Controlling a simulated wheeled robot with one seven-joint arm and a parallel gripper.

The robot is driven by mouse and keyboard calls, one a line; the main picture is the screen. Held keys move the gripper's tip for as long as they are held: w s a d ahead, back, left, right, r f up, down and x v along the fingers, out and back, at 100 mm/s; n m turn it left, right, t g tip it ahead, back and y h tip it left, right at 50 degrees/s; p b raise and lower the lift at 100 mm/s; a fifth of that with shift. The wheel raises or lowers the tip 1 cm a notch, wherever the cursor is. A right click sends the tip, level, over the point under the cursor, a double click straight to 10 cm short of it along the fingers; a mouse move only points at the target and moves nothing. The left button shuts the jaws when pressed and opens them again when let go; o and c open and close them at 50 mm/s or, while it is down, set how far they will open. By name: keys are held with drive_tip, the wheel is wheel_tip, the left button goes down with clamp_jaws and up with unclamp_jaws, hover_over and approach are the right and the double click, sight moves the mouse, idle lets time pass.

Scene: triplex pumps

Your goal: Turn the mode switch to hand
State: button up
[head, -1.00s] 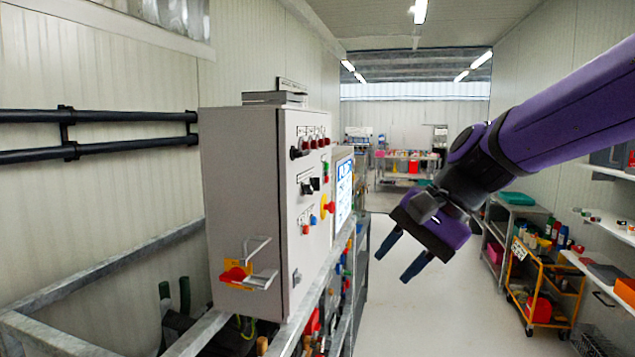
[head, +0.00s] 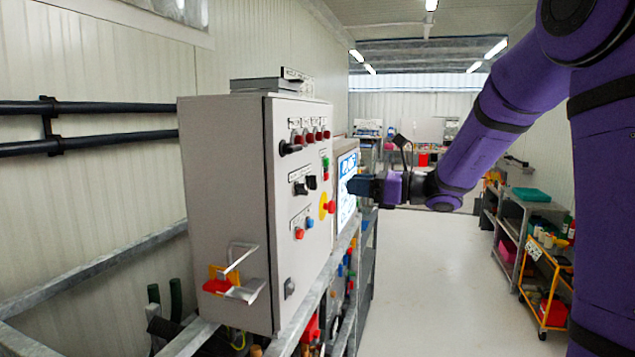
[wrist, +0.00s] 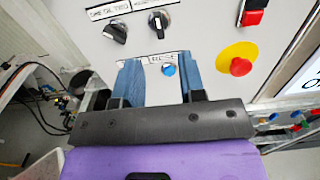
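The grey control cabinet (head: 225,200) stands left of centre in the head view. Its front panel has two black rotary knobs side by side, a left knob (head: 301,188) and a right knob (head: 311,182). In the wrist view the left knob (wrist: 115,32) and right knob (wrist: 158,20) are at the top, above the fingers. Their labels are too small to show which is the mode switch. My gripper (wrist: 160,77) is open and empty, its blue fingers spread either side of a blue button (wrist: 169,70). In the head view my gripper (head: 360,186) points left towards the panel.
A red emergency stop (wrist: 240,67) on a yellow disc is right of the fingers. Another black knob (head: 290,148) sits beside red lamps higher up. A lit screen (head: 346,195) is right of the cabinet. The aisle floor (head: 420,270) is clear.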

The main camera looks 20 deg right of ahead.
sight(313, 183)
drive_tip(key=x, duration=0.9)
drive_tip(key=shift+a, duration=0.2)
clamp_jaws()
